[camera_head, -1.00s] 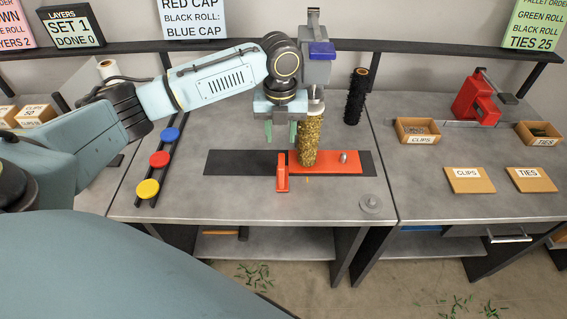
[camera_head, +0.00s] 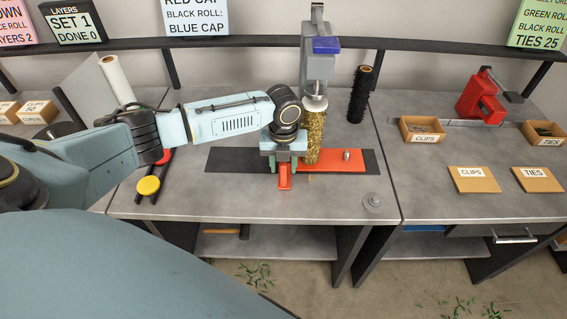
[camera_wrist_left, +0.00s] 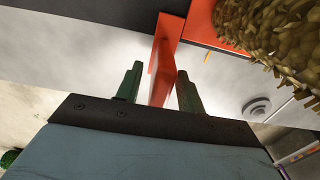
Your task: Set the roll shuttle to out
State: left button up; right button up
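The roll shuttle is a red-orange plate (camera_head: 345,161) on a dark track (camera_head: 228,159) on the middle bench. A gold, rough roll (camera_head: 313,138) stands upright on it under a grey press with a blue block. A red handle (camera_head: 285,176) sticks out at the plate's left front. My left gripper (camera_head: 284,165) is low over this handle. In the left wrist view the handle (camera_wrist_left: 162,74) lies between the two open green fingers (camera_wrist_left: 157,85), with a visible gap on the left finger's side; contact on the right is unclear. My right gripper is not in view.
A black roll (camera_head: 357,95) and a white roll (camera_head: 117,79) stand at the back. A yellow button (camera_head: 148,186) is at left, with others partly hidden by my arm. A metal disc (camera_head: 373,201) sits near the front edge. Clip and tie boxes are on the right bench.

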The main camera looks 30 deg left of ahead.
pick_arm(q)
grip_shut()
jog(key=shift+s+a+r+p, duration=0.1)
jog(key=shift+s+a+p, duration=0.15)
jog(key=shift+a, duration=0.2)
jog(key=s+a+p, duration=0.1)
jog(key=a, duration=0.1)
jog(key=s+a+p, duration=0.2)
jog(key=a, duration=0.1)
jog(key=s+a+p, duration=0.1)
jog(key=s+a, duration=0.1)
jog(key=a, duration=0.1)
jog(key=shift+a+r+p, duration=0.1)
jog(key=shift+a+p, duration=0.15)
jog(key=shift+p, duration=0.05)
jog(key=s+a, duration=0.1)
jog(key=a, duration=0.1)
jog(key=s+a+p, duration=0.1)
jog(key=s+a, duration=0.1)
jog(key=a, duration=0.1)
jog(key=s+a+p, duration=0.1)
jog(key=s+a, duration=0.1)
jog(key=a, duration=0.1)
jog(key=shift+s+a, duration=0.45)
jog(key=shift+a, duration=0.5)
grip_release()
jog(key=shift+s, duration=0.15)
